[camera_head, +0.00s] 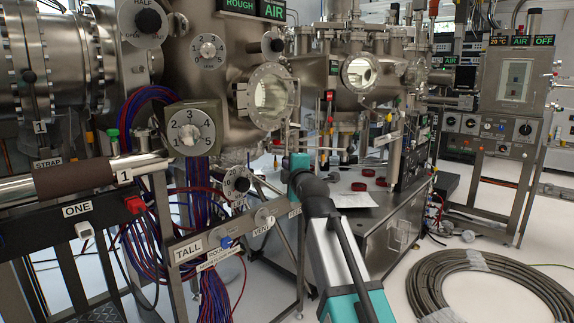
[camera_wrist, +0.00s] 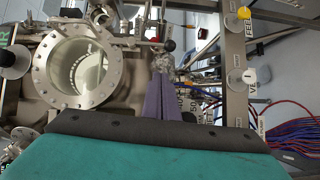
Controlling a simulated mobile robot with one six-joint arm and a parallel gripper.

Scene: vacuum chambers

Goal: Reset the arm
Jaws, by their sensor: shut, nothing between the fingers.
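My arm (camera_head: 335,240) reaches up from the bottom middle of the head view, with a black joint and a teal end near the vacuum chambers. The fingers of my gripper are hidden or too small to tell there. In the wrist view my gripper (camera_wrist: 161,80) shows as two purple fingers side by side, shut with nothing between them. They point toward the metal chamber. A round flanged viewport (camera_wrist: 80,65) lies left of the fingers in the wrist view.
A panel marked TALL (camera_head: 205,250) and a dial box (camera_head: 190,130) stand left of my arm. Flanged viewports (camera_head: 272,95) sit behind it. A metal cabinet (camera_head: 385,235) is close on the right. A coiled hose (camera_head: 490,285) lies on the floor at right.

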